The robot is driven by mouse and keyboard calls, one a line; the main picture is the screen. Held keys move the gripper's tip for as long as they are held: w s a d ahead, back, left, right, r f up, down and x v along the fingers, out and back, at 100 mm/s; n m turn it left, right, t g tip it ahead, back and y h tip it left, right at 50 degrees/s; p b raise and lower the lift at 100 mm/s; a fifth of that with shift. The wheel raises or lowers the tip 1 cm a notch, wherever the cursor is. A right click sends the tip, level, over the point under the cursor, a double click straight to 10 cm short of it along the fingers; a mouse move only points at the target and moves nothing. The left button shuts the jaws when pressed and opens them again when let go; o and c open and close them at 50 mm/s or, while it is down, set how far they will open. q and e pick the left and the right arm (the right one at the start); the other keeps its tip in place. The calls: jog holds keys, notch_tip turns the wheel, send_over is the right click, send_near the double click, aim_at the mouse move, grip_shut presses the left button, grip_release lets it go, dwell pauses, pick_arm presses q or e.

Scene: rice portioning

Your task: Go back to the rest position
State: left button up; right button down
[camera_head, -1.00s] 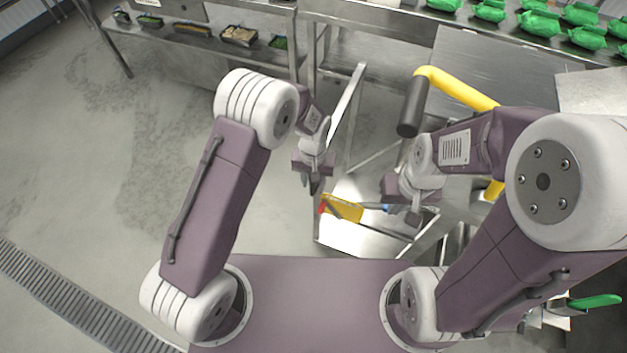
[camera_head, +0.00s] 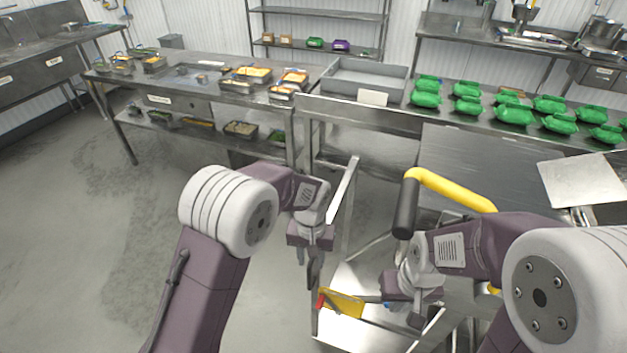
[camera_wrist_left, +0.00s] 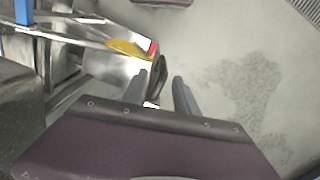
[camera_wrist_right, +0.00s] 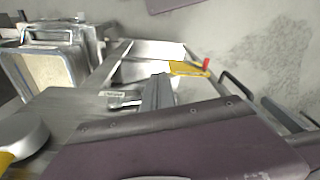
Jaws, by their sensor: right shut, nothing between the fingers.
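My left gripper (camera_head: 308,265) hangs from the left arm in the middle of the head view, over the left side of a metal cart. In the left wrist view its two grey fingers (camera_wrist_left: 160,92) stand apart, and a dark bar shows between them; I cannot tell its distance. My right gripper (camera_head: 405,308) is over the same cart, to the right. In the right wrist view its fingers (camera_wrist_right: 158,90) are together with nothing between them. Both arms are bent in front of my body.
A yellow object with a red end (camera_head: 342,303) lies on the cart below the grippers. A yellow handle with a black grip (camera_head: 450,190) stands near my right arm. Beyond is a steel counter with green packages (camera_head: 515,114) and a grey tray (camera_head: 365,78). Floor at left is clear.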

pick_arm(q)
jog(key=shift+a, duration=0.1)
jog(key=s+a+r+n+t, duration=0.1)
jog(key=a+r+n, duration=0.15)
jog(key=a, duration=0.35)
jog(key=s+a+r+n, duration=0.1)
jog(key=s+a+r, duration=0.1)
jog(key=a+r, duration=0.3)
jog(key=s+a+f+m, duration=0.1)
jog(key=s+a+f, duration=0.3)
jog(key=s, duration=0.6)
jog(key=shift+s+a, duration=0.15)
jog(key=shift+a, duration=0.45)
jog(key=shift+s+m, duration=0.15)
jog(key=shift+m, duration=0.1)
jog(key=shift+f, duration=0.1)
